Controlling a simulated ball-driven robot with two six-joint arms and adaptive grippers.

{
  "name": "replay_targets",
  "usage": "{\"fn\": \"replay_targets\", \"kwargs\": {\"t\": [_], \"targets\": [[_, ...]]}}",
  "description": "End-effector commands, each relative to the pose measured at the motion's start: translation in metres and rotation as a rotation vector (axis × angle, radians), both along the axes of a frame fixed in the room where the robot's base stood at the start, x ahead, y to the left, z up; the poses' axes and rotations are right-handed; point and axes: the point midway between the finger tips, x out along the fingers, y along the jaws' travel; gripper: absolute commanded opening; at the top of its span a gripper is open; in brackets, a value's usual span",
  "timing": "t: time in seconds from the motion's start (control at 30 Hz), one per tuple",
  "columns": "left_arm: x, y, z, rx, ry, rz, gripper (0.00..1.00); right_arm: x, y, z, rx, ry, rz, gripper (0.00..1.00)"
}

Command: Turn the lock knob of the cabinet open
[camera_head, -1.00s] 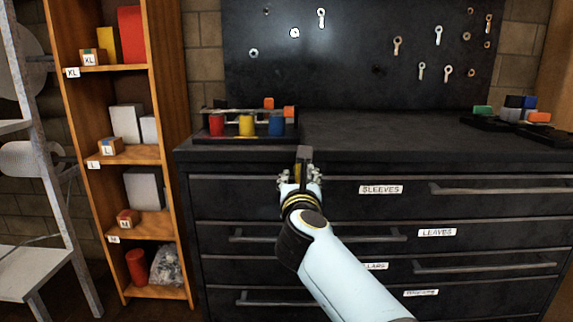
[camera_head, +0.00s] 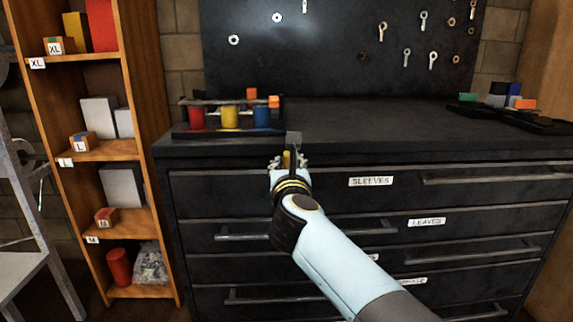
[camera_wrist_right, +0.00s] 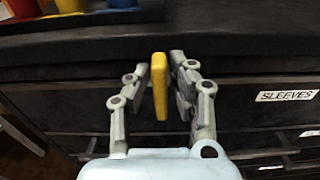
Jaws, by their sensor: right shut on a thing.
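The dark cabinet (camera_head: 330,195) has several drawers, with SLEEVES and LEAVES labels on the right. The yellow lock knob (camera_wrist_right: 160,86) stands upright at the cabinet's top front, just under the top edge. My right gripper (camera_wrist_right: 163,82) is shut on the yellow knob, one finger on each side. In the head view my right gripper (camera_head: 289,160) is at the same place and hides most of the knob. My left gripper is not in view.
A rack with red, yellow and blue cylinders (camera_head: 230,117) stands on the cabinet top at the left. Dark trays with small blocks (camera_head: 513,101) lie at the right. An orange shelf (camera_head: 142,150) stands left of the cabinet. The middle of the top is clear.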

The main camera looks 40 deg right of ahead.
Motion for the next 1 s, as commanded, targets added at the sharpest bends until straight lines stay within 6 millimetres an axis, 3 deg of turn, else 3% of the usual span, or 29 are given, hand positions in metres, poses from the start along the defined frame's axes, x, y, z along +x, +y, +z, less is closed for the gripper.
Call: {"fn": "replay_targets", "kwargs": {"t": [0.47,1.0], "targets": [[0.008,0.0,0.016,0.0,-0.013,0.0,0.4,0.001,0.002,0.003,-0.113,0.069,0.001,0.0],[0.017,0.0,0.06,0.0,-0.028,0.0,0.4,0.004,0.006,0.002,-0.532,0.325,0.001,0.0]]}}
